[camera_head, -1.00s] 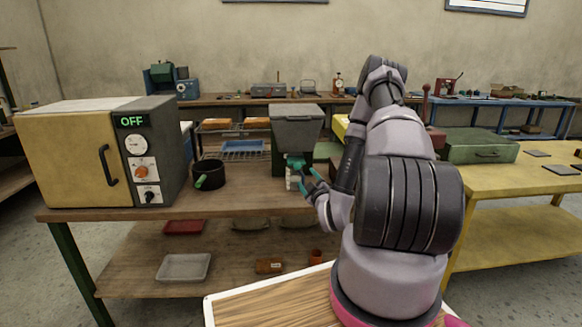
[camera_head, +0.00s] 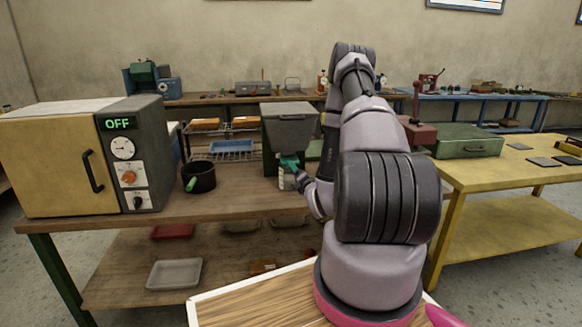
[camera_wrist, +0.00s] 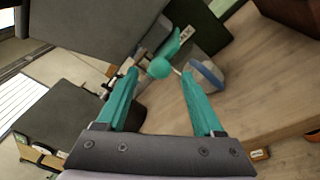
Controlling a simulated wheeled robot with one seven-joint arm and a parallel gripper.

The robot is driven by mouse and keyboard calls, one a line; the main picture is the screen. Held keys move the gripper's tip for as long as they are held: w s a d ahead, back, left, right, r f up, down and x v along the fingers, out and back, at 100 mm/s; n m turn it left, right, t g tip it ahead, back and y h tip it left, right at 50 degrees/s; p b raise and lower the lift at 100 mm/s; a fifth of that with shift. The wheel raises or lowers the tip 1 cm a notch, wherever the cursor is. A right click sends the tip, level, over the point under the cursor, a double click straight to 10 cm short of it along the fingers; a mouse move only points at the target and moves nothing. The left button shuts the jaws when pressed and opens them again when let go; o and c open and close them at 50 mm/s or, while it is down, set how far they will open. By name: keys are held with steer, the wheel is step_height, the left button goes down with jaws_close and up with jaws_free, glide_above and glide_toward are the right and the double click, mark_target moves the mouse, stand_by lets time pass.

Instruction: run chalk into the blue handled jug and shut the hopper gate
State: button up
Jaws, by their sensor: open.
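The grey hopper (camera_head: 289,128) stands on the wooden bench, and its body also fills the upper left of the wrist view (camera_wrist: 90,28). A teal lever with a round knob (camera_wrist: 160,68) shows under it. My gripper (camera_wrist: 160,75) is open, with its teal fingers on either side of the knob and no clear grip on it. In the head view my gripper (camera_head: 293,170) is in front of the hopper's lower part. A pale vessel with a blue part (camera_wrist: 208,74), which may be the jug, stands beyond the right fingertip. Its handle and contents cannot be made out.
A black pot with a green handle (camera_head: 198,178) stands left of the hopper. A yellow oven (camera_head: 55,160) reading OFF is further left. A wire rack with a blue tray (camera_head: 232,147) is behind. A green case (camera_head: 466,141) lies on the yellow table at right.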

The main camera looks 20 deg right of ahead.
steer(key=w, duration=0.5)
steer(key=shift+d, duration=0.25)
jaws_close()
stand_by(1.2)
